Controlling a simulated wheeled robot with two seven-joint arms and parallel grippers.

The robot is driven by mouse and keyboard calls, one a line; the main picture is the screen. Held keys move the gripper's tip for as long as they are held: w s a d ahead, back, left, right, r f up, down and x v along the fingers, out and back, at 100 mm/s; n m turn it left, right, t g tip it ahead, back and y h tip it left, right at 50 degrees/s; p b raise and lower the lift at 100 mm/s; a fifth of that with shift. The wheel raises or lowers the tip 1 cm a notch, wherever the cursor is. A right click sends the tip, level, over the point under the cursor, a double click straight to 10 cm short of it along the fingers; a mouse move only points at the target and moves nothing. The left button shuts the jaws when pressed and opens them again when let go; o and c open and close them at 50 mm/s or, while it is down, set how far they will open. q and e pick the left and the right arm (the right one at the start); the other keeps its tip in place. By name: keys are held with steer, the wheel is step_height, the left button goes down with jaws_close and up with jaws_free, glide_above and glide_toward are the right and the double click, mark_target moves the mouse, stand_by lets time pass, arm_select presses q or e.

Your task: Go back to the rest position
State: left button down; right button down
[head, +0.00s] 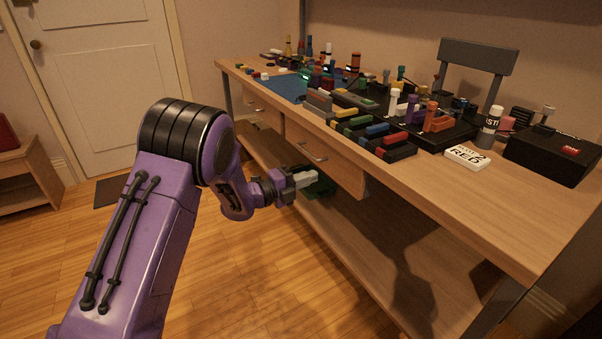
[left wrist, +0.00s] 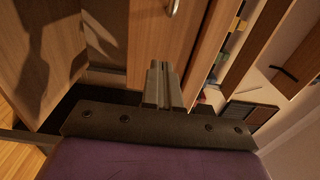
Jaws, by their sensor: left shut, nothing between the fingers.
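My purple left arm reaches in from the left of the head view. Its left gripper (head: 306,180) is in front of the workbench, just off the drawer fronts and below the tabletop. In the left wrist view the two grey fingers of this gripper (left wrist: 162,84) lie together with nothing between them. A drawer front with a metal handle (head: 312,152) is beside the gripper. A dark green object (head: 320,188) shows partly behind the fingers; what it is I cannot tell. My right gripper is not in view.
The wooden workbench (head: 500,215) holds several coloured blocks and tools, a white card (head: 466,158) and a black box (head: 552,155) at the right. A lower shelf (head: 375,250) runs underneath. The wooden floor (head: 240,290) is open at the front. A door (head: 95,80) stands at the back left.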

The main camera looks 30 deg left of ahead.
arm_select(q)
steer(key=s+a+f+n+t+y, duration=0.15)
steer(key=s+a+n+y, duration=0.35)
steer(key=n, duration=0.5)
steer(key=s+d+f+n+g+y, duration=0.1)
steer(key=s+f+n+g+y, duration=0.3)
steer(key=f+n, duration=0.5)
steer(key=s+d+f+n+g+y, duration=0.1)
steer(key=s+f+n+g+y, duration=0.1)
steer(key=s+f+n, duration=0.65)
steer(key=s+d+f+n+g, duration=0.1)
steer(key=s+d+f+g, duration=0.15)
steer(key=s+f, duration=0.4)
steer(key=s+d+f+n+g+y, duration=0.1)
steer(key=s+f+g, duration=0.25)
steer(key=s, duration=0.65)
steer(key=s+d+f+n+g, duration=0.1)
steer(key=s+d+f+g, duration=0.1)
steer(key=s+f, duration=0.5)
step_height(320, 180, up, 20)
steer(key=p, duration=1.8)
steer(key=shift+r+p, duration=0.25)
steer(key=shift+p, duration=0.1)
steer(key=shift+d, duration=0.1)
